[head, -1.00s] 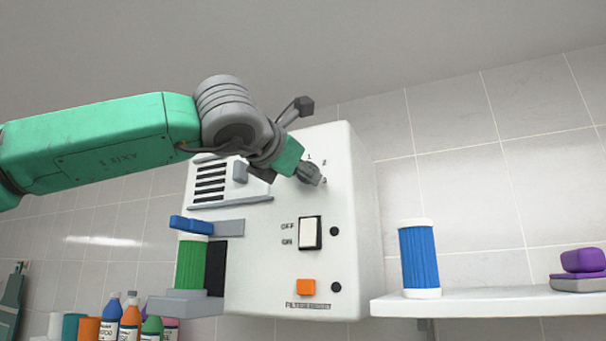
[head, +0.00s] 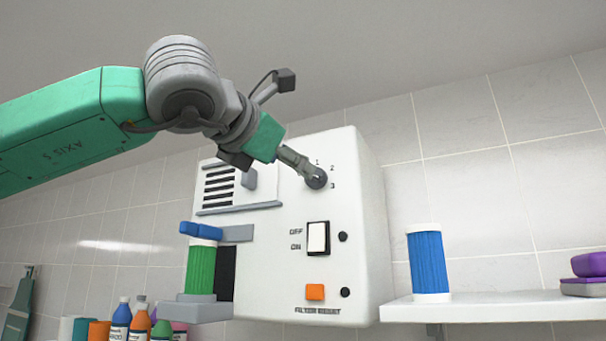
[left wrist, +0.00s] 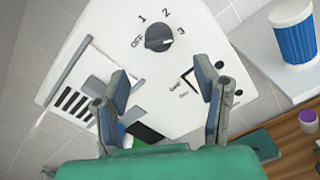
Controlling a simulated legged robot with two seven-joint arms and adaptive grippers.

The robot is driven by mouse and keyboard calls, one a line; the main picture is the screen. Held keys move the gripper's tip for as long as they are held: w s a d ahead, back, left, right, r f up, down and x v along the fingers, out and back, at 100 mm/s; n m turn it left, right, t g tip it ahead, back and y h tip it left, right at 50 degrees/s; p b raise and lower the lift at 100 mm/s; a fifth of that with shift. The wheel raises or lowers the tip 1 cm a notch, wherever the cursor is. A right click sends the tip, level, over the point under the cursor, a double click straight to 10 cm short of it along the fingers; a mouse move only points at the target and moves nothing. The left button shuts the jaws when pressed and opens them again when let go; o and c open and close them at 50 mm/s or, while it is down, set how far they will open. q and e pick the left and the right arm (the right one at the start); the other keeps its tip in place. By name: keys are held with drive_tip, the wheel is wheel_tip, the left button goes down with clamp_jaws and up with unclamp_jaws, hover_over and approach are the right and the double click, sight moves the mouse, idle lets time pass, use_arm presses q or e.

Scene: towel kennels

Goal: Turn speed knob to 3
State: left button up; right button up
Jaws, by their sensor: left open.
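The speed knob (left wrist: 158,37) is a dark grey dial on the white machine front, ringed by OFF, 1, 2 and 3. In the left wrist view its ridge lies roughly toward the 3, though the exact pointer is hard to read. In the head view the knob (head: 317,180) is partly covered by my gripper. My left gripper (left wrist: 162,78) is open and empty, its fingers spread apart below the knob in the wrist view and clear of it. In the head view the gripper (head: 300,164) overlaps the knob's upper left side. My right gripper is out of view.
The white machine (head: 270,255) also has an OFF/ON switch (head: 318,238) and an orange button (head: 314,291). A green filter (head: 200,268) stands at its left. A blue filter (head: 428,262) stands on the right shelf (head: 490,308). Several bottles stand at lower left.

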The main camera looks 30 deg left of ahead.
use_arm(q)
drive_tip(key=s, duration=0.3)
drive_tip(key=shift+s+f, duration=0.1)
drive_tip(key=shift+s, duration=0.25)
idle(0.3)
